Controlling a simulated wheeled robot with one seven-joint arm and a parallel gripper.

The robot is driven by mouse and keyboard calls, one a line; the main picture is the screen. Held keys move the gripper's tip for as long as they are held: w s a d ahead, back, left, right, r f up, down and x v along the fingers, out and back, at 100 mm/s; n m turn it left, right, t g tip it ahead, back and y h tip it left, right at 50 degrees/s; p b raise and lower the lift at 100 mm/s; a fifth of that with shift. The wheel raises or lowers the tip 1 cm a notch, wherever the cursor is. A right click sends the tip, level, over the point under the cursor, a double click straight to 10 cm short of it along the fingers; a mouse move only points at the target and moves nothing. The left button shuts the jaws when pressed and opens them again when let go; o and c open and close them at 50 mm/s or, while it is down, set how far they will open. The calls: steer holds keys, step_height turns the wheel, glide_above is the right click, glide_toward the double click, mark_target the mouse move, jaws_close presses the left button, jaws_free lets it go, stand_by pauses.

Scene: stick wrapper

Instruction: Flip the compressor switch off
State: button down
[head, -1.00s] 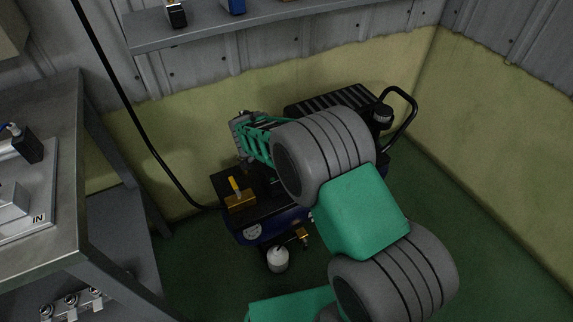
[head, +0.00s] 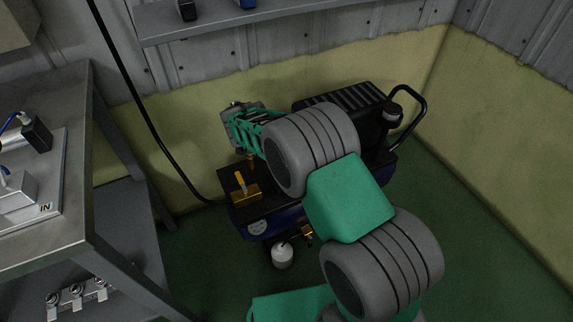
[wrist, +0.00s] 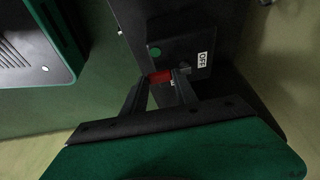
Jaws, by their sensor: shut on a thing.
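The compressor (head: 240,208) is a dark unit with a blue tank, standing on the floor by the wall in the head view. Its red switch (wrist: 160,76) shows in the wrist view on a dark switch box (wrist: 186,52), beside a white OFF label (wrist: 202,60) and a green dot. My gripper (wrist: 161,82) has its two fingers on either side of the red switch and is shut on it. In the head view my arm reaches over the compressor; the fingertips and the switch are hidden there.
A black motor housing with a handle (head: 413,95) stands on the compressor's right. A brass valve with a yellow lever (head: 240,182) is at its front left. A metal workbench (head: 70,235) is on the left. A shelf (head: 290,22) runs along the wall above.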

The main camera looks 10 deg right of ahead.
steer(key=c, duration=1.2)
jaws_free()
steer(key=shift+c, duration=0.2)
steer(key=shift+r, duration=0.1)
steer(key=p+v, duration=0.2)
steer(key=v, duration=0.5)
steer(key=shift+r, duration=0.3)
steer(key=shift+a, duration=0.15)
